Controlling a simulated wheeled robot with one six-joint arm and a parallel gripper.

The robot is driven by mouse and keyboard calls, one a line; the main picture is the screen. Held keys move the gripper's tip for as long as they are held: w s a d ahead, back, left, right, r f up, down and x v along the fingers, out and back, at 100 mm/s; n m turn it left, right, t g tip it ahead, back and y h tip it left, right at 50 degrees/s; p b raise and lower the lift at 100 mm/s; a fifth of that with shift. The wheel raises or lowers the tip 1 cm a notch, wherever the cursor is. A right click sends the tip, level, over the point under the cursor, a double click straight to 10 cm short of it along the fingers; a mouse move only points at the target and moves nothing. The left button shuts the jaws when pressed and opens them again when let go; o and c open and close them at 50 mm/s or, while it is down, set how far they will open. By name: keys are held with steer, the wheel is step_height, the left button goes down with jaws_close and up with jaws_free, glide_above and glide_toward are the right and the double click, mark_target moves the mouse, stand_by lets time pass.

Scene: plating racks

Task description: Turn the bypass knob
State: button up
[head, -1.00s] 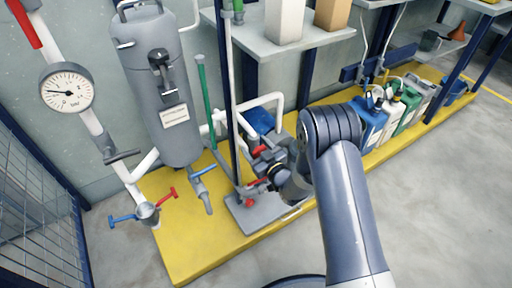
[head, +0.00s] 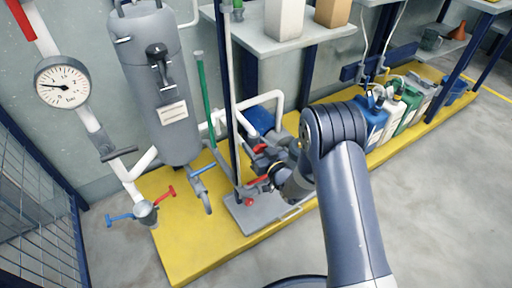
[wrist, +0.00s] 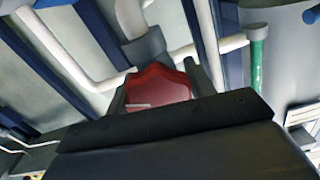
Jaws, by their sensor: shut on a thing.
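A red knob (wrist: 158,88) with a pale line on its face fills the space between the fingers of my gripper (wrist: 157,90) in the wrist view. The fingers are shut on its two sides. Behind it are a grey collar and a white pipe. No label saying bypass can be read. In the head view my gripper (head: 270,187) reaches left from the arm to the pump and valve group at the yellow platform's front edge. The knob in its grip cannot be made out clearly there.
Close to the gripper are red handles and a grey base plate (head: 245,219). A grey tank (head: 155,115), a pressure gauge (head: 62,83) and a valve with red and blue handles (head: 145,211) stand left. Canisters (head: 391,117) stand right. The floor in front is clear.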

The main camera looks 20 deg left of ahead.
steer(key=o, duration=1)
steer(key=p+v, duration=0.2)
steer(key=v, duration=0.8)
steer(key=shift+s+d+p, duration=0.25)
steer(key=shift+d+p, duration=0.05)
steer(key=shift+p, duration=0.05)
